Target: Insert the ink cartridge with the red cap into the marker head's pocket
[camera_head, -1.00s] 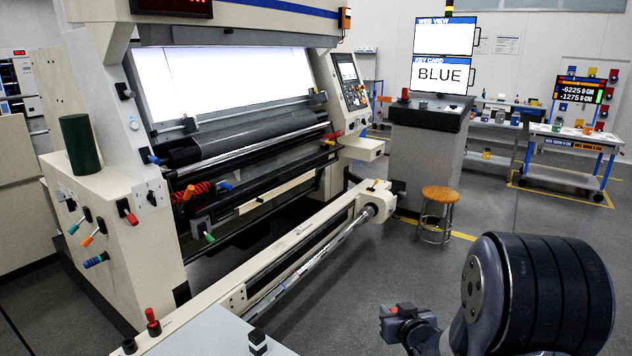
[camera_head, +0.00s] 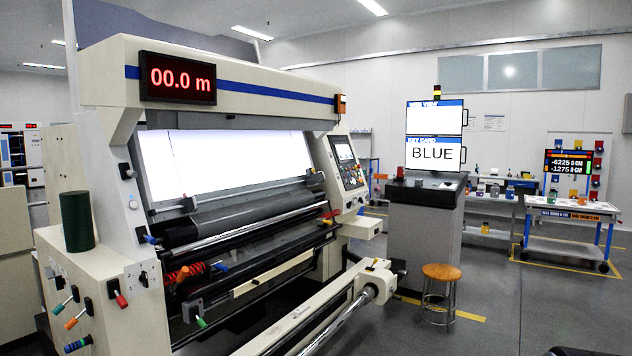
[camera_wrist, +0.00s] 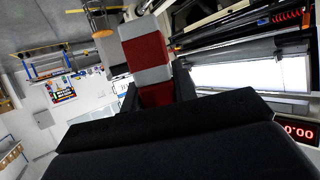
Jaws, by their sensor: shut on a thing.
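The ink cartridge (camera_wrist: 147,48), a block with red and white bands, stands out from my gripper (camera_wrist: 156,88) in the wrist view. My gripper is shut on its near, red part, with a dark finger on each side. The dark body of my gripper fills the lower part of that view. In the head view my gripper and the cartridge are not in sight. I cannot make out the marker head or its pocket in either view now.
The large inspection machine (camera_head: 110,200) fills the left of the head view. A screen reading BLUE (camera_head: 435,154) stands above a grey console (camera_head: 420,235). A wooden stool (camera_head: 441,272) and a wheeled cart (camera_head: 570,212) stand to the right.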

